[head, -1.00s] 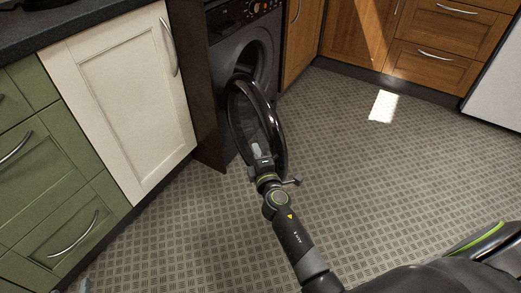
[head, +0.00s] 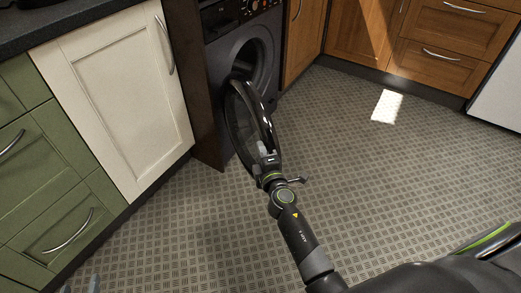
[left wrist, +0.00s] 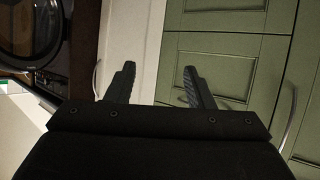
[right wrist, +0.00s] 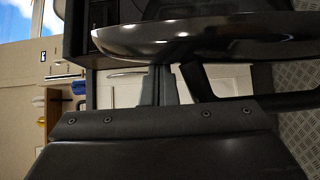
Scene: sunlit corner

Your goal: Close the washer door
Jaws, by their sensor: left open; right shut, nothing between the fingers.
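The dark washer (head: 222,50) stands at the top middle of the head view. Its round glass door (head: 262,112) is swung open, out over the floor, and its rim fills the top of the right wrist view (right wrist: 200,38). My right gripper (head: 267,162) is at the door's near lower edge, fingers shut with nothing between them. In the right wrist view its fingers (right wrist: 157,84) point at the rim; I cannot tell whether they touch it. My left gripper (left wrist: 157,84) is open and empty, facing the cabinet fronts, with its tips at the head view's bottom left.
A cream cabinet door (head: 120,95) and green drawers (head: 55,200) stand left of the washer. Wooden drawers (head: 440,60) are at the back right, with a white appliance (head: 500,90) at the right edge. The patterned floor (head: 390,180) is clear on the right.

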